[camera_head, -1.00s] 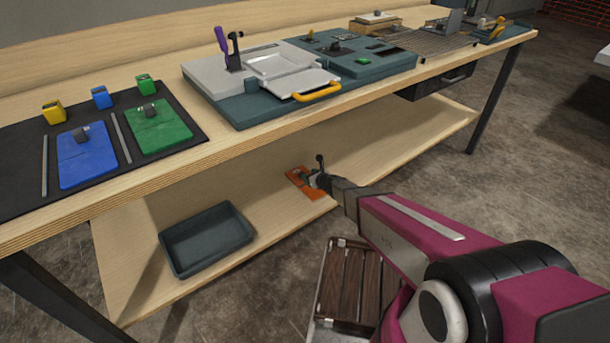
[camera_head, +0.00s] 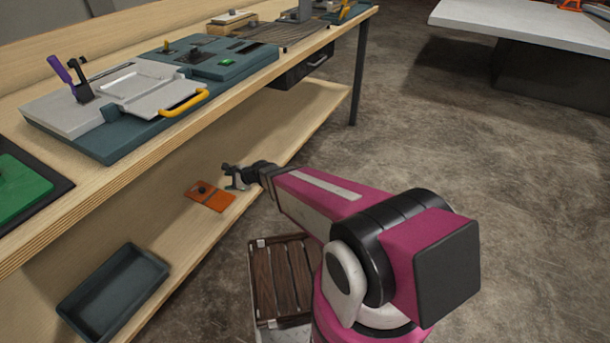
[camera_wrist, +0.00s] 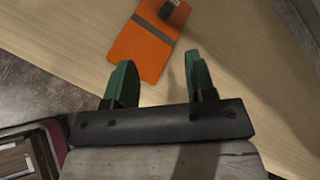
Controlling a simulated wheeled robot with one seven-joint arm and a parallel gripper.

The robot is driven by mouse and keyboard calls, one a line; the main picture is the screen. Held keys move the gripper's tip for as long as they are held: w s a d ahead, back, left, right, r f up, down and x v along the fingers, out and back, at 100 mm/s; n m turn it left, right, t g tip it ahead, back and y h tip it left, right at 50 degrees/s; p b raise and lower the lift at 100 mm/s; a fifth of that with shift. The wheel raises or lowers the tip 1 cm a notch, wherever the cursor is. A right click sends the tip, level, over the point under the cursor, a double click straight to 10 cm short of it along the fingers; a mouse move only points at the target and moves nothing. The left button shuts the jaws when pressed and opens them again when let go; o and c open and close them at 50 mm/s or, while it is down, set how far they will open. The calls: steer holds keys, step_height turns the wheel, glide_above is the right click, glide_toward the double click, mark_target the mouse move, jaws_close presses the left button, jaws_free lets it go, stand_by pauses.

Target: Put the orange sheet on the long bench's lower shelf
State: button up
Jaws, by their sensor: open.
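The orange sheet (camera_head: 208,197) lies flat on the long bench's lower shelf (camera_head: 290,122), near its front edge. It has a dark knob and a grey band across it. In the wrist view the sheet (camera_wrist: 142,50) lies on the pale wood beyond my fingertips. My gripper (camera_head: 229,178) is just to the right of the sheet in the head view, apart from it. In the wrist view its two green fingers (camera_wrist: 157,72) are spread, with nothing between them.
A dark tray (camera_head: 112,292) stands on the same shelf to the left. A slatted brown crate (camera_head: 283,280) is on the floor before the bench. The bench top holds a teal console (camera_head: 150,110). A white table (camera_head: 530,25) stands back right, with open floor between.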

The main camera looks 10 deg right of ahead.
steer(key=s+d+r+n+g+h, duration=0.2)
steer(key=s+d+r+n+h, duration=0.1)
steer(key=d, duration=0.6)
steer(key=s+d+r+n+g+h, duration=0.1)
steer(key=s+d+r+n+h, duration=0.2)
steer(key=s+d+n, duration=0.3)
steer(key=s+d+r+n+g+h, duration=0.2)
steer(key=d+n, duration=0.5)
steer(key=d, duration=0.7)
steer(key=s+r+h, duration=0.1)
steer(key=s+h, duration=0.1)
steer(key=shift+s+r+g+h, duration=0.25)
steer(key=shift+r+g+h, duration=0.05)
steer(key=shift+r, duration=0.1)
